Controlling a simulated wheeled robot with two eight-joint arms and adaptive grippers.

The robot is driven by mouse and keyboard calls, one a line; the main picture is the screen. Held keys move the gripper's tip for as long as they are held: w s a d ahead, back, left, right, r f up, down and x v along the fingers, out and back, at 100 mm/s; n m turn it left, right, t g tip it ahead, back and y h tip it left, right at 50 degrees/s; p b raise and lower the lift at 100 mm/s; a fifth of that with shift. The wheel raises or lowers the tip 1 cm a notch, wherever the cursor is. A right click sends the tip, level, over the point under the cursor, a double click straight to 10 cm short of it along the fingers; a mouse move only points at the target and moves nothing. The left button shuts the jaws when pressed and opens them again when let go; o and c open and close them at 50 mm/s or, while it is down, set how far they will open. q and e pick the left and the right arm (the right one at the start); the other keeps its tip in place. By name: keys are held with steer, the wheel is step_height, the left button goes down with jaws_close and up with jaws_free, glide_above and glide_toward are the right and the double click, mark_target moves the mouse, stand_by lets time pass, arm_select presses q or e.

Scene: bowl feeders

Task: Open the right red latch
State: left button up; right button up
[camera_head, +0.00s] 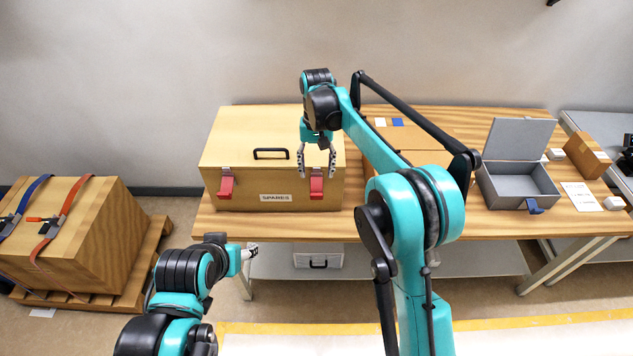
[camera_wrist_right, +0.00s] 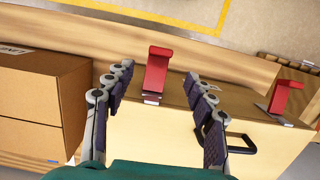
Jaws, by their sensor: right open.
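The wooden SPARES box (camera_head: 300,198) stands on the table with its lid closed. The right red latch (camera_head: 317,187) is on its front face; in the right wrist view this latch (camera_wrist_right: 157,68) shows between and just beyond the fingertips. The left red latch (camera_head: 226,186) is on the same face and also shows in the right wrist view (camera_wrist_right: 285,97). My right gripper (camera_head: 317,172) is open and empty, pointing down over the right latch, with a finger to either side. No contact can be made out. My left gripper (camera_head: 250,252) is low before the table; its fingers are too small to read.
A black handle (camera_head: 270,153) is on the box lid. Cardboard boxes (camera_head: 408,138) stand close to the right of the box, partly behind my right arm. A grey open case (camera_head: 518,180) is farther right. A strapped crate (camera_head: 80,225) stands on a pallet at the left.

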steer(key=r, duration=0.4)
steer(key=shift+w+r, duration=0.35)
steer(key=shift+r, duration=0.05)
steer(key=s+d+r+t+b, duration=0.2)
steer(key=s+d+t+b, duration=0.2)
steer(key=s+d, duration=0.65)
steer(key=s+d+f+t+b, duration=0.1)
steer(key=s+d+f+t, duration=0.1)
steer(key=s+f, duration=0.3)
steer(key=s+d+f+t+b, duration=0.2)
steer(key=s+d+f, duration=0.3)
steer(key=s, duration=0.7)
steer(key=shift+d+f+t, duration=0.25)
steer(key=shift+f+t, duration=0.15)
steer(key=shift+f, duration=0.35)
